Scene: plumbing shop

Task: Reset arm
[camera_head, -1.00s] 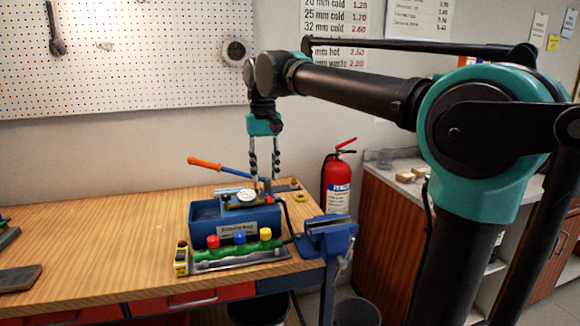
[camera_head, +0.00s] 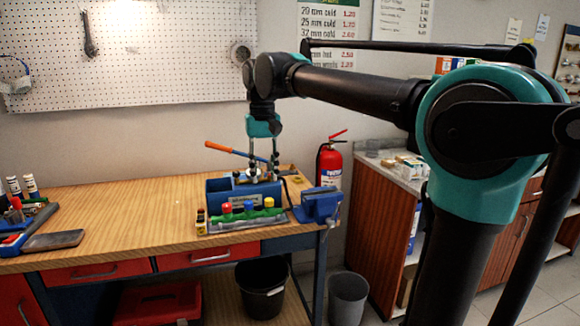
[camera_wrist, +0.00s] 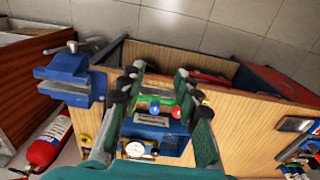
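My gripper (camera_head: 263,160) hangs pointing down at the right end of the wooden bench, in front of or over the blue test pump box (camera_head: 222,193) in the head view. Its teal and black fingers stand apart, with nothing seen between them. In the wrist view my gripper (camera_wrist: 160,82) shows two separated fingers, with the pressure gauge (camera_wrist: 136,149) and the green manifold (camera_wrist: 150,104) beyond and between them. My arm reaches in from the right, with its upper link nearly level.
A blue vise (camera_head: 318,205) sits at the bench's right corner. A red fire extinguisher (camera_head: 328,168) stands behind it. A pump handle (camera_head: 232,150) slants up. Tools and bottles (camera_head: 30,187) lie at left; the bench middle (camera_head: 130,205) is clear. Two bins (camera_head: 348,297) stand below.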

